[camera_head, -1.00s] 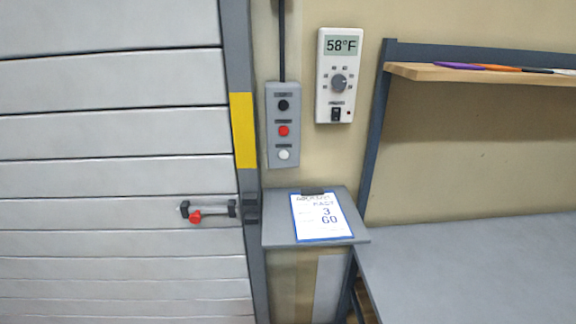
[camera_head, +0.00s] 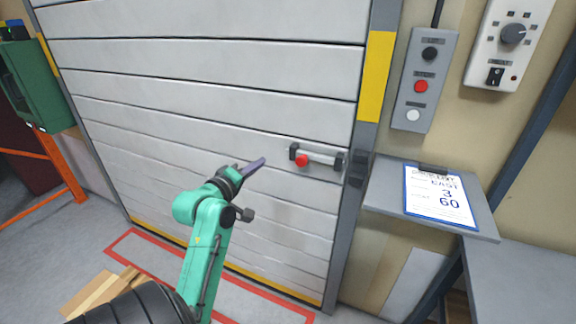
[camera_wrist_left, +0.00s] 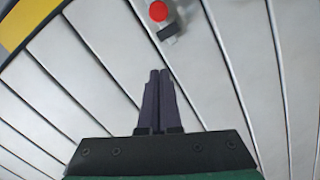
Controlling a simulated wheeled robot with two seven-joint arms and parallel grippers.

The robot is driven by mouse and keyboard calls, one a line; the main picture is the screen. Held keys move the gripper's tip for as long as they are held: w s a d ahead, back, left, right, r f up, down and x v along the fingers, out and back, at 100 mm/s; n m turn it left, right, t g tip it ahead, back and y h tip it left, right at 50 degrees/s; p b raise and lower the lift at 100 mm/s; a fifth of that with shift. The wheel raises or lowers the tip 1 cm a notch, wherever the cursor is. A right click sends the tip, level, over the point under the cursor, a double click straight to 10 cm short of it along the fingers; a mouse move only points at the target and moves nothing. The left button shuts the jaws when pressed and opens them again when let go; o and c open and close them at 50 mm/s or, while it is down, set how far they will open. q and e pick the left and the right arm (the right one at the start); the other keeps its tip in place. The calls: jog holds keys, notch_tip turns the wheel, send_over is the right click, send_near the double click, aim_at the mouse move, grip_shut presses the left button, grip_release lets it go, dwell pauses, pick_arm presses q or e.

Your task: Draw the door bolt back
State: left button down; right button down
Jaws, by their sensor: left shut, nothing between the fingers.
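The door bolt (camera_head: 319,157) is a short grey bar in dark brackets on the slatted grey door (camera_head: 215,85), near its right edge. Its red knob (camera_head: 302,160) is at the bar's left end. The knob also shows at the top of the left wrist view (camera_wrist_left: 158,11). My left gripper (camera_head: 262,161) is shut and empty, a little left of the knob and apart from it. In the left wrist view its dark fingers (camera_wrist_left: 159,76) are together and point toward the knob. My right gripper is not in view.
Right of the door are a yellow strip (camera_head: 376,76), a control box with buttons (camera_head: 421,80), a thermostat (camera_head: 507,45), and a small shelf with a clipboard (camera_head: 440,195). A green unit (camera_head: 38,85) on an orange stand is at the left. Wooden pieces (camera_head: 97,297) lie on the floor.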

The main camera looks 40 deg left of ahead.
pick_arm(q)
jog(key=w+f+p, duration=0.3)
jog(key=w, duration=0.8)
jog(key=shift+d+p, duration=0.3)
jog(key=shift+d, duration=0.05)
jog(key=shift+w, duration=0.1)
jog(key=shift+w+d+f+p, duration=0.1)
jog(key=shift+w+d+p, duration=0.05)
jog(key=shift+d+p, duration=0.2)
jog(key=shift+w+d+f+p, duration=0.1)
jog(key=shift+d+p, duration=0.1)
jog(key=shift+d, duration=0.15)
